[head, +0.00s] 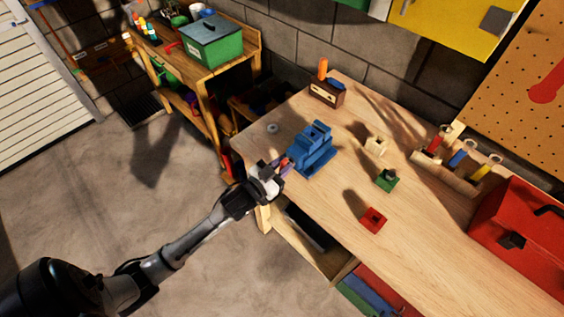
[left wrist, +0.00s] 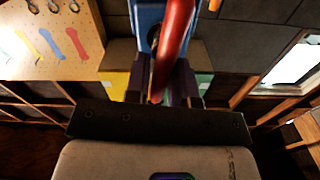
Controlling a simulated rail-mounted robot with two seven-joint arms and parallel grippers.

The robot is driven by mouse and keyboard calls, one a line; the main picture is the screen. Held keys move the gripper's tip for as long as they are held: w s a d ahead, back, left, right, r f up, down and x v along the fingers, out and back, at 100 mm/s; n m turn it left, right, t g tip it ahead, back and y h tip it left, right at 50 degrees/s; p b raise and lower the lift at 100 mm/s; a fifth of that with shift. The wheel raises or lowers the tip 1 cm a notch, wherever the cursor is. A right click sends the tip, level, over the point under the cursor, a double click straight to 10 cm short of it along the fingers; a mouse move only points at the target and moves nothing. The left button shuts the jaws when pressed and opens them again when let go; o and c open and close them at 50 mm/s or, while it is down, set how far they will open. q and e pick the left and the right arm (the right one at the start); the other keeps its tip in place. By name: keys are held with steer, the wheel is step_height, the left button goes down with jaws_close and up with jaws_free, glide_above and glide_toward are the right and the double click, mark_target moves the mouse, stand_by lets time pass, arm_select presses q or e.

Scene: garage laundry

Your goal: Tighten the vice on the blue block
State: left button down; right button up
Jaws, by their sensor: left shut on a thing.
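The blue vice (head: 312,153) stands near the left edge of the wooden workbench. A blue piece shows at its top, but I cannot clearly tell the blue block from the vice's own blue body. My left gripper (head: 277,170) is at the vice's front, on the side facing the bench edge. In the left wrist view a red handle (left wrist: 174,40) runs between my left gripper's fingers (left wrist: 168,88), which are shut on it. Blue vice body (left wrist: 148,14) shows behind the handle. My right gripper is in neither view.
Red (head: 373,220), green (head: 386,180) and pale wooden (head: 376,145) blocks sit right of the vice. A small wooden box (head: 326,94) stands behind it. A tool rack (head: 445,175) and red toolbox (head: 520,240) are at the right. Bare bench lies between them.

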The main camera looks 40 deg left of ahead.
arm_select(q)
steer(key=m+p, duration=0.2)
steer(key=shift+d+r+m, duration=0.15)
steer(key=shift+d+m, duration=0.1)
steer(key=shift+m, duration=0.15)
steer(key=m+p, duration=0.1)
steer(key=m, duration=0.2)
steer(key=shift+d+f+m+p, duration=0.2)
steer(key=shift+d+m+p, duration=0.1)
steer(key=shift+p, duration=0.1)
steer(key=m, duration=0.2)
steer(key=shift+d+f+m+p, duration=0.15)
steer(key=shift+f+m+p, duration=0.05)
steer(key=shift+m+p, duration=0.15)
steer(key=shift+d+f+m, duration=0.1)
steer(key=shift+f+m, duration=0.1)
steer(key=shift+m, duration=0.85)
steer(key=shift+f+m, duration=0.1)
steer(key=shift+m, duration=0.4)
steer(key=shift+m, duration=0.5)
